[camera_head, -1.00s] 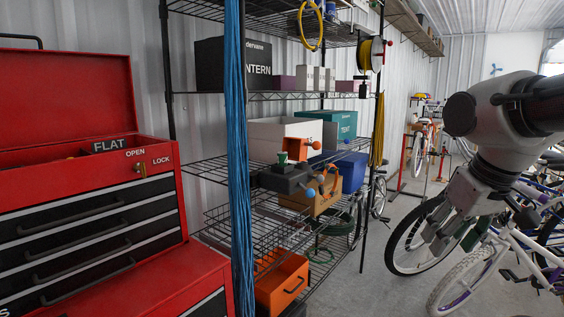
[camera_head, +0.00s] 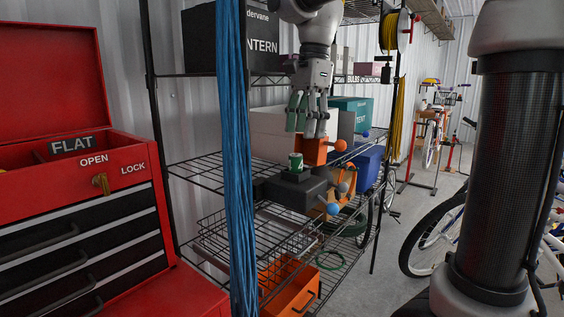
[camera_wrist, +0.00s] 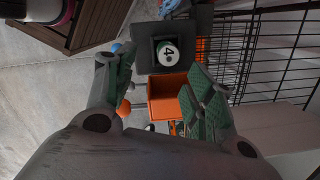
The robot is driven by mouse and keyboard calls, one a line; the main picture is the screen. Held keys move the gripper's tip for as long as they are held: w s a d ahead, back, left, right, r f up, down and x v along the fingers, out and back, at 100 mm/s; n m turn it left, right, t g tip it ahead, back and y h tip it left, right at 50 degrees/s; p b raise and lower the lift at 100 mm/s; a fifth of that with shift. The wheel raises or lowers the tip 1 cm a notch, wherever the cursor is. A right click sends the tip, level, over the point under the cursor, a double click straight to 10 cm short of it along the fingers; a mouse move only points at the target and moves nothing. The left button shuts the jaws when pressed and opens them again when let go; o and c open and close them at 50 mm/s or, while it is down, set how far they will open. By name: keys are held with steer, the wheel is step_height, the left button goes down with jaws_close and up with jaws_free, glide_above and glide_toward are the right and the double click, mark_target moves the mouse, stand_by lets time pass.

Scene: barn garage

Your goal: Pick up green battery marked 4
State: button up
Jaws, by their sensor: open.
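The green battery marked 4 (camera_head: 296,162) stands upright in a dark grey block (camera_head: 290,187) on the wire shelf. In the wrist view its round top (camera_wrist: 167,53) shows a white disc with a black 4, set in the dark block (camera_wrist: 148,56). My gripper (camera_head: 307,134) hangs above the battery and a little behind or beside it, fingers pointing down.
An orange open box (camera_head: 313,151) sits close by the fingertips; it also shows in the wrist view (camera_wrist: 168,96). Blue hanging cables (camera_head: 234,150) stand left of the battery. A teal box (camera_head: 352,113) and a white box (camera_head: 268,130) are behind. Wire shelving (camera_head: 205,172) surrounds the block.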

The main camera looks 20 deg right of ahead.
mark_target(296, 155)
steer(key=shift+w+a, duration=0.3)
steer(key=shift+w, duration=0.15)
steer(key=shift+w+a+f, duration=0.1)
steer(key=shift+f, duration=0.1)
steer(key=f, duration=0.4)
steer(key=a+f, duration=0.1)
steer(key=f, duration=0.2)
steer(key=c, duration=1.2)
